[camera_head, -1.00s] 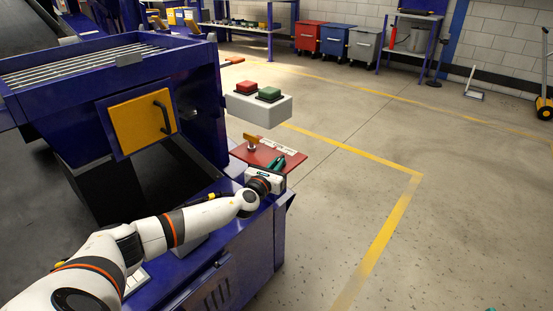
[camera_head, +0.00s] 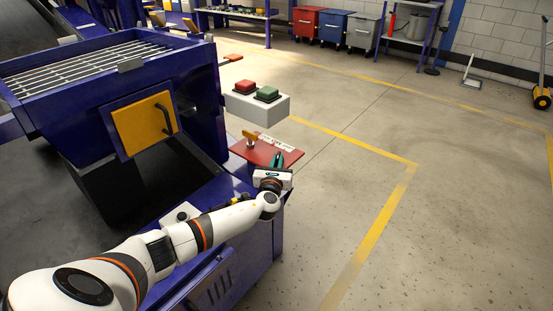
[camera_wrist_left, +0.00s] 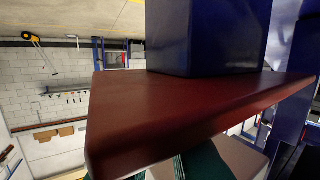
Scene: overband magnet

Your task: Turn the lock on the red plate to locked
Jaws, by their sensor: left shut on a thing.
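The red plate (camera_head: 252,152) sticks out from the blue machine, below the button box. A yellow handle (camera_head: 249,138) stands on its left part, apart from my fingers, with white labels behind it. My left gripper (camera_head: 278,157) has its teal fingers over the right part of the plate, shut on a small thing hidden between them. From its place this is the lock, but its position cannot be read. In the left wrist view, which is upside down, the red plate (camera_wrist_left: 180,105) covers most of the teal fingers (camera_wrist_left: 205,163). My right gripper is out of view.
A grey box with a red button (camera_head: 245,86) and a green button (camera_head: 267,93) hangs just above and behind the plate. A yellow hatch (camera_head: 145,122) with a dark handle is at the left. The floor (camera_head: 345,190) to the right is clear.

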